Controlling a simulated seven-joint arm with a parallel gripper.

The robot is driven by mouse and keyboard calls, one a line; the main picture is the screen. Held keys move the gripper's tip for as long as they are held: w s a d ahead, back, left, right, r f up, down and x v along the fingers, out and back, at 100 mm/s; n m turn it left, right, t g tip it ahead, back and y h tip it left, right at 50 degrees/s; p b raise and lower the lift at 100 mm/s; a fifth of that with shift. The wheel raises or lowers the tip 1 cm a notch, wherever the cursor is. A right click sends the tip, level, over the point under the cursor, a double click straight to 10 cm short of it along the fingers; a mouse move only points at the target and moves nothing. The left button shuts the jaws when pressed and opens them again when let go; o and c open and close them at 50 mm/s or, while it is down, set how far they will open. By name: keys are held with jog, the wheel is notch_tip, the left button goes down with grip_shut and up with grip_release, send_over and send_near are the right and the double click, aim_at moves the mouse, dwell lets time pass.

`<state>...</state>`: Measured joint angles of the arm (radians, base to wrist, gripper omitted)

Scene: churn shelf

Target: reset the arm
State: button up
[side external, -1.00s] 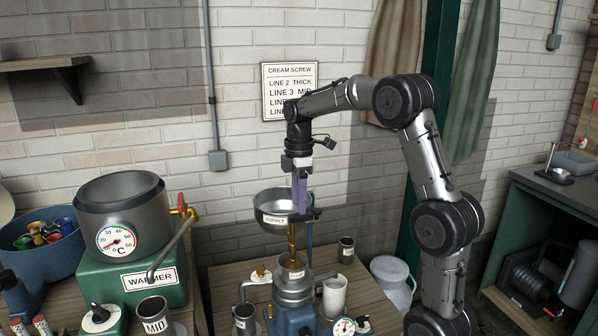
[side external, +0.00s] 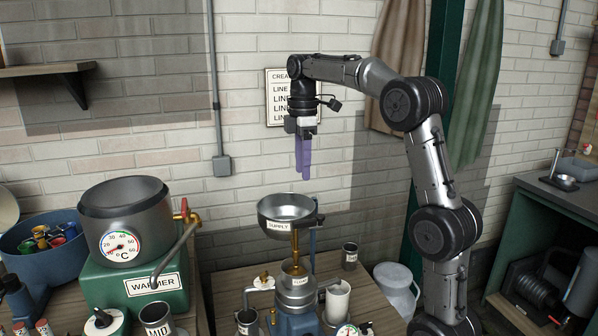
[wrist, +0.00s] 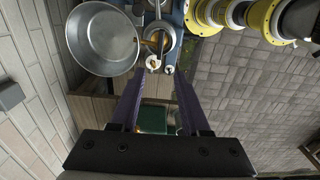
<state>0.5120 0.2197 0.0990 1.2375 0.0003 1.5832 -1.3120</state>
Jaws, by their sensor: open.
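My gripper (side external: 303,176) has purple fingers that point down, and it hangs in the air above the metal supply bowl (side external: 286,208) in the side external view. In the wrist view my gripper (wrist: 153,68) is open, with its two fingers apart and nothing between them. The supply bowl (wrist: 103,40) lies to the upper left there, apart from the fingers. The bowl stands on top of the churn machine (side external: 296,290), above a brass stem.
A warmer (side external: 140,240) with a steel pot and red-handled tap stands at left. A blue tub (side external: 40,262) holds colored cups. A cream screw sign (side external: 278,98) hangs on the wall behind my arm.

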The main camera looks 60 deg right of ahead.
jog(key=shift+a, duration=0.1)
jog(key=s+a+r+n+t, duration=0.1)
jog(key=s+a+r, duration=0.1)
jog(key=s+a, duration=0.4)
jog(key=s+a+r+t, duration=0.2)
jog(key=s+a+r, duration=0.15)
jog(key=a, duration=0.55)
jog(key=s+a+f+m+t, duration=0.1)
jog(key=s+a+f+m, duration=0.1)
jog(key=s+f+m, duration=0.3)
jog(key=s+a+f+m+t, duration=0.1)
jog(key=s+a+f+m, duration=0.2)
jog(key=f, duration=0.6)
jog(key=shift+s+f+m+t, duration=0.15)
jog(key=shift+s+m+t, duration=0.15)
jog(key=shift+s+m, duration=0.85)
jog(key=shift+a, duration=0.1)
